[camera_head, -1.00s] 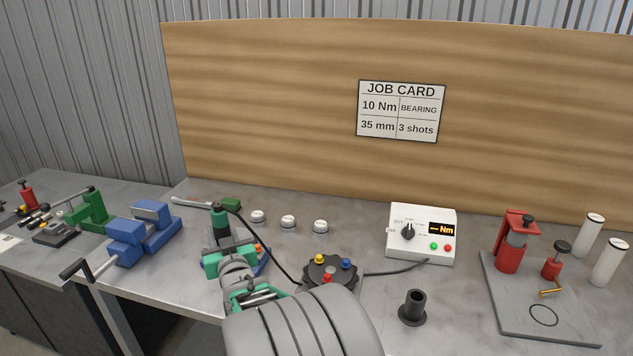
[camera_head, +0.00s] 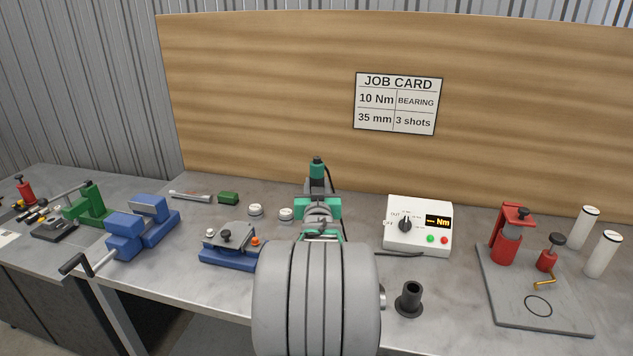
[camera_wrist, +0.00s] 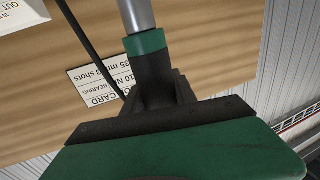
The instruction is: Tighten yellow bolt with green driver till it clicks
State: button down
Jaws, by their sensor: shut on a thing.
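My gripper (camera_head: 318,207) is shut on the green driver (camera_head: 317,170), which stands roughly upright above the middle of the bench with its green and black top end showing. In the wrist view, the driver (camera_wrist: 152,75) shows a black body, a green collar and a silver shaft. The yellow bolt and the round black plate that carries it are hidden behind my arm in the head view. The wrist view does not show them either. The white controller (camera_head: 417,226) has a dial, and its display (camera_head: 438,222) reads "-- Nm".
A blue fixture (camera_head: 230,245) with an orange knob stands left of my arm, and a blue vise (camera_head: 143,225) further left. A black flanged bush (camera_head: 409,299) stands right. A plate (camera_head: 535,309) with red tools lies far right. The job card (camera_head: 398,104) reads 10 Nm.

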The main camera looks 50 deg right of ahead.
notch_tip(320, 180, down, 4)
jog(key=b, duration=0.3)
jog(key=shift+a+b, duration=0.1)
jog(key=shift+b, duration=0.3)
dwell(0.7)
